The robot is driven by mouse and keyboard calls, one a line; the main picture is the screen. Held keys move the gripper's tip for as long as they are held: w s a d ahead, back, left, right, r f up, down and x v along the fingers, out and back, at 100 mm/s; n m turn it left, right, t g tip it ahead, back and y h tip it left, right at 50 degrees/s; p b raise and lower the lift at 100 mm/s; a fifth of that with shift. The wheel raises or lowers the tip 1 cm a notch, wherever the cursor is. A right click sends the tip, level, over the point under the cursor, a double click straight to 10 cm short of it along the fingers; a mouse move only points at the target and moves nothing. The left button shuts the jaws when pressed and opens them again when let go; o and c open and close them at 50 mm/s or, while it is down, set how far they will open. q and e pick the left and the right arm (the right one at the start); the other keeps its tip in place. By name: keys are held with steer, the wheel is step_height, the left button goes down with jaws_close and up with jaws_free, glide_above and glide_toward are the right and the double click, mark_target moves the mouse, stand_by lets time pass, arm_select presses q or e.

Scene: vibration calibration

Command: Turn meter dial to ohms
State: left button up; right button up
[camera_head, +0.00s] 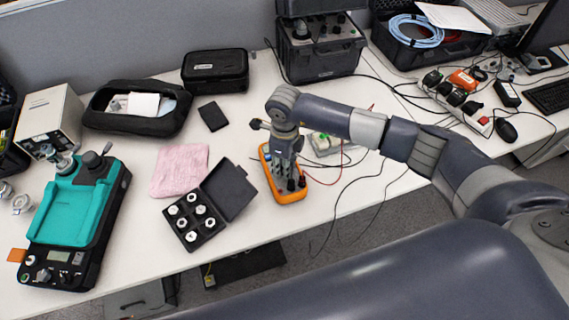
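The meter (291,196), with an orange case, lies on the white table near its front edge, in the middle of the head view. My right arm comes in from the right, and its gripper (288,172) points down over the meter. The gripper covers most of the meter's face, so the dial and display are hidden. The fingertips are at or just above the face; I cannot tell whether they touch the dial or whether they are open or shut. My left gripper is not in view.
An open black case (237,190) with several round white-topped pieces lies just left of the meter. A pink cloth (180,170) and a teal device (70,215) are farther left. Black and red cables (340,185) run right of the meter. A black box unit (320,60) stands behind.

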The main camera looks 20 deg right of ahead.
stand_by(0.3)
steer(key=o, duration=1.1)
step_height(320, 180, up, 12)
